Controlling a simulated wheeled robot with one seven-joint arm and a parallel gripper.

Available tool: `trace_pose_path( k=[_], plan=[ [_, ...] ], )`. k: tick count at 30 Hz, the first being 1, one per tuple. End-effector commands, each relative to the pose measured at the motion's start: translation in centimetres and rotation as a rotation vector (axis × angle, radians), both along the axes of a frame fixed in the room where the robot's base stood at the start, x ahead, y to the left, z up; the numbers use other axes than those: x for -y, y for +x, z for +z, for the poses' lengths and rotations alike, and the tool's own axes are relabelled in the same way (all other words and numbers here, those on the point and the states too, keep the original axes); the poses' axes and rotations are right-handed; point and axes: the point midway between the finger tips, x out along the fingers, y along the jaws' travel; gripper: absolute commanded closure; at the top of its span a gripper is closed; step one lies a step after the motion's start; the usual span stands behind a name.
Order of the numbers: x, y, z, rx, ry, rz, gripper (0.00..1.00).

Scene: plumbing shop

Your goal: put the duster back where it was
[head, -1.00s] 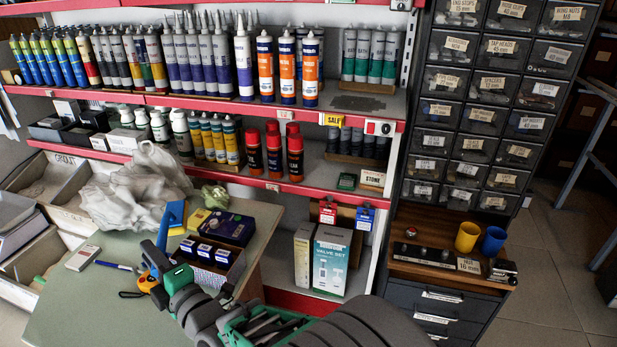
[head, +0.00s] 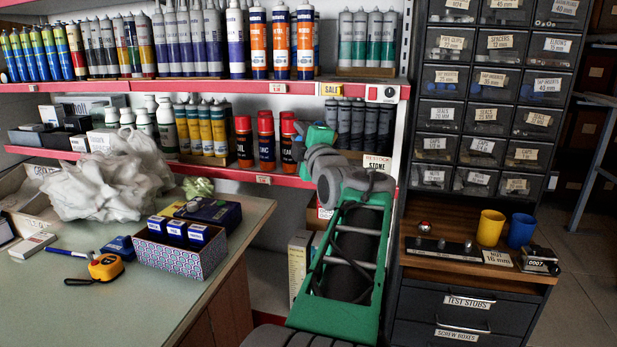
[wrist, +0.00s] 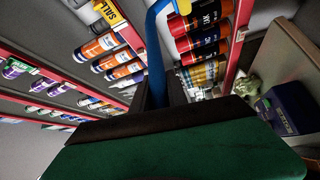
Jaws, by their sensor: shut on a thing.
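The duster (wrist: 155,58) shows in the wrist view as a blue handle with a bend at its top. It rises from between the dark jaws of my gripper (wrist: 160,92), which are shut on it. The far end of the duster runs out of the picture at the top. In the head view my arm reaches up in front of the shelves, and its green end (head: 319,136) is beside the red and black cans (head: 266,139). The jaws and the duster cannot be made out there.
The shelf unit's red-edged middle shelf (head: 262,179) carries bottles and cans close to my arm's end. On the bench (head: 60,310) are a patterned box (head: 180,258), a tape measure (head: 105,267) and a crumpled white bag (head: 105,185). A drawer cabinet (head: 465,308) with two cups stands right.

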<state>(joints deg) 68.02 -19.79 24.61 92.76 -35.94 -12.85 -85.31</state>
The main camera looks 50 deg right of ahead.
Motion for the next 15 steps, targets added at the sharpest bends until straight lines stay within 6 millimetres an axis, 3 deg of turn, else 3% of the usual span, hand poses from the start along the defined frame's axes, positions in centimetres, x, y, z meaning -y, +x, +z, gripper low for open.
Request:
trace_pose_path(
  k=[6, 10, 15],
  plan=[
    [4.6, 4.5, -3.2, 0.0, 0.002, 0.003, 1.0],
    [6.5, 6.1, -6.2, -0.001, 0.002, 0.001, 1.0],
    [7.6, 7.2, -7.9, 0.001, -0.001, 0.002, 1.0]
  ],
)
